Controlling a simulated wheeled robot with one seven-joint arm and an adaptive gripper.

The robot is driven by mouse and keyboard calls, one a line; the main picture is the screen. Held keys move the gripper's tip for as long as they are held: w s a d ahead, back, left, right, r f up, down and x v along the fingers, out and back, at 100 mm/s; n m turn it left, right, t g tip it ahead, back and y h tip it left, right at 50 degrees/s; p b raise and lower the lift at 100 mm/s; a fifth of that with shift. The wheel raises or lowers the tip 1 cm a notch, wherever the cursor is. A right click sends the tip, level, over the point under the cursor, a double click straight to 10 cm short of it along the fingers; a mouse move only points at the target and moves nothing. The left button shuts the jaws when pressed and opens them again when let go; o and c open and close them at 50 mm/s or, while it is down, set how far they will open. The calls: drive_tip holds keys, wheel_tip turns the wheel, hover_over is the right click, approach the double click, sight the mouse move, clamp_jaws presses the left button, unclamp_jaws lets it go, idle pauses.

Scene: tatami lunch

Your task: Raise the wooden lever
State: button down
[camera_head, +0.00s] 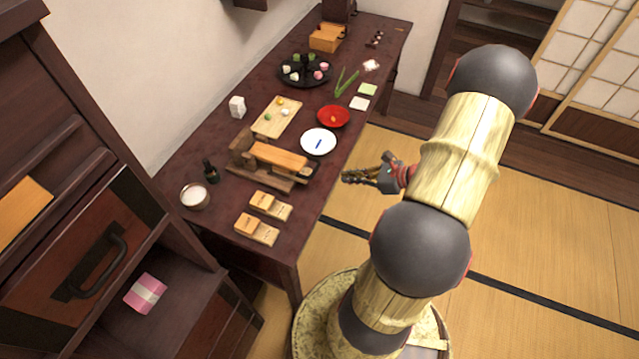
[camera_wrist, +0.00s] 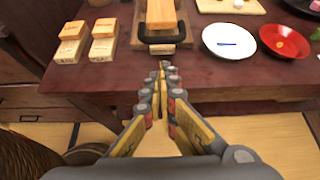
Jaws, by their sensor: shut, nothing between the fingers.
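The wooden lever (camera_head: 278,157) is a flat orange-brown bar lying low, about level, on a dark wooden press base (camera_head: 262,179) on the table. In the wrist view the lever (camera_wrist: 161,12) points toward me, with a black loop handle (camera_wrist: 162,40) at its near end. My gripper (camera_head: 350,177) is shut and empty, off the table's right edge and apart from the lever. In the wrist view my gripper (camera_wrist: 161,75) lines up with the handle, short of it, over the table's front edge.
A white plate (camera_head: 318,141) and red dish (camera_head: 333,117) stand beside the press. Two pale wooden blocks (camera_head: 257,229) (camera_head: 270,206) stand on the other side. A dark bottle (camera_head: 210,171) and a bowl (camera_head: 195,195) are behind. The table edge before the handle is clear.

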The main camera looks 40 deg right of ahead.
idle(0.3)
drive_tip(key=b+x, duration=0.3)
drive_tip(key=x, duration=0.7)
drive_tip(key=shift+b, duration=0.3)
drive_tip(key=shift+r, duration=0.1)
